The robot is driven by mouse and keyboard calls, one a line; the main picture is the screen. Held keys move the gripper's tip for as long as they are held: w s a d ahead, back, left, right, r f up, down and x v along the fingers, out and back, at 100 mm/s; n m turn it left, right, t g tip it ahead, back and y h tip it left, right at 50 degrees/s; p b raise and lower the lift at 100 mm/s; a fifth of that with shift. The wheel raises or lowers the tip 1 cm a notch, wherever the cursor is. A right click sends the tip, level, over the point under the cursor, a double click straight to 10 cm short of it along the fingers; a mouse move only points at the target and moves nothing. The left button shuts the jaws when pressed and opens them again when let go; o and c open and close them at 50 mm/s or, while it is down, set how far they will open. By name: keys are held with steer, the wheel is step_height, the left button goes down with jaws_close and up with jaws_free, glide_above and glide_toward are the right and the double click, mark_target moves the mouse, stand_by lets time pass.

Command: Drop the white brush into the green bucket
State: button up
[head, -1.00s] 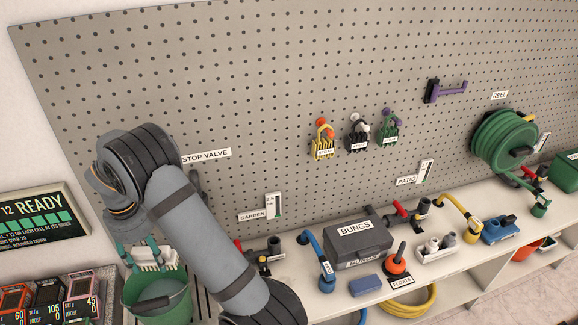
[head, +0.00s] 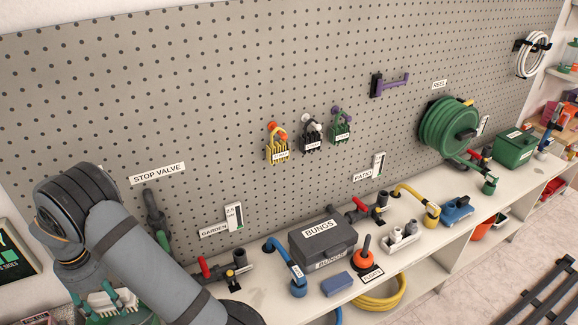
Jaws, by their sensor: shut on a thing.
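The white brush (head: 103,301) is at the lower left in the head view, partly covered by my arm and my gripper's green fingertips. My gripper (head: 94,296) is shut on the brush. The green bucket (head: 133,319) is at the bottom left edge, right below the brush. Only part of its rim area shows, and my arm and the frame edge hide the rest. The brush appears over the bucket, but I cannot tell its height above the rim.
A green hose reel (head: 447,126) hangs at the right.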

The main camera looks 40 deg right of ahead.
steer(key=o, duration=1.1)
steer(key=shift+r, duration=0.1)
step_height(320, 180, up, 12)
steer(key=shift+f, duration=0.1)
stand_by(0.3)
